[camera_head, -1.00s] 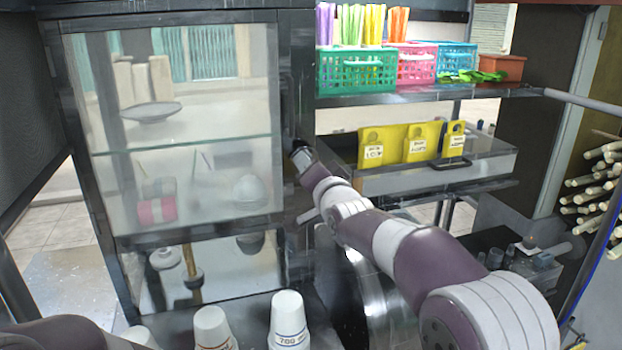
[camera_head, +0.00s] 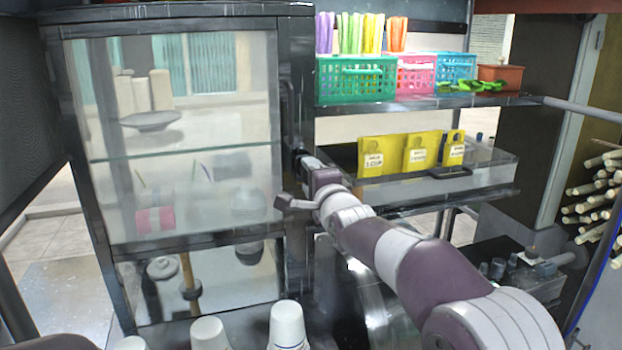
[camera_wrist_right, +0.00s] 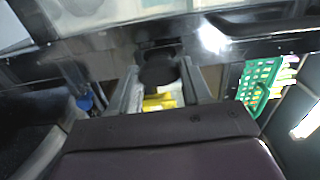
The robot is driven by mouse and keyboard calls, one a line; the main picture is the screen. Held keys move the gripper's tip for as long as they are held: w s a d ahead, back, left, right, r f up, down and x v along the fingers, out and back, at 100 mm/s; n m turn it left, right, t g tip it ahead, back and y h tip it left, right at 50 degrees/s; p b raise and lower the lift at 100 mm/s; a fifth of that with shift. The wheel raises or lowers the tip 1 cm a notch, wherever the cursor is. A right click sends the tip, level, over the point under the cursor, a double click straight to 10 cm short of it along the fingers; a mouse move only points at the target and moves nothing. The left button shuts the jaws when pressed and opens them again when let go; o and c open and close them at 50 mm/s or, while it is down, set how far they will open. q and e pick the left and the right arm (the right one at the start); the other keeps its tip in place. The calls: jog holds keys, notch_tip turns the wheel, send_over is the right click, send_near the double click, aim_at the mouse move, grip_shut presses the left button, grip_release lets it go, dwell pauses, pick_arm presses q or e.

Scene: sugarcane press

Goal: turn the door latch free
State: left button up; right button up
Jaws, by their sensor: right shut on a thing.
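The glass-fronted cabinet door (camera_head: 205,238) is at the left of the head view and looks closed. My right gripper (camera_head: 304,163) is at the dark frame along the door's right edge. In the right wrist view, a dark round latch knob (camera_wrist_right: 158,72) sits between the two fingers of my right gripper (camera_wrist_right: 160,82), which is shut on it. In the head view the latch is hidden behind the gripper, so its angle cannot be told there. My left gripper is out of view.
A dark handle bar (camera_wrist_right: 270,18) runs close to the knob. A shelf at right holds a green basket (camera_head: 355,80); below it, yellow tags (camera_head: 408,153) hang on a tray. White cups (camera_head: 287,325) stand at the front. Cane sticks (camera_head: 600,190) are at far right.

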jog(key=shift+f, duration=0.1)
dwell(0.5)
jog(key=o, duration=1)
jog(key=shift+d, duration=0.1)
jog(key=shift+s, duration=0.15)
jog(key=b+v, duration=0.4)
jog(key=v, duration=0.8)
jog(key=shift+s+d, duration=0.1)
jog(key=shift+s, duration=0.15)
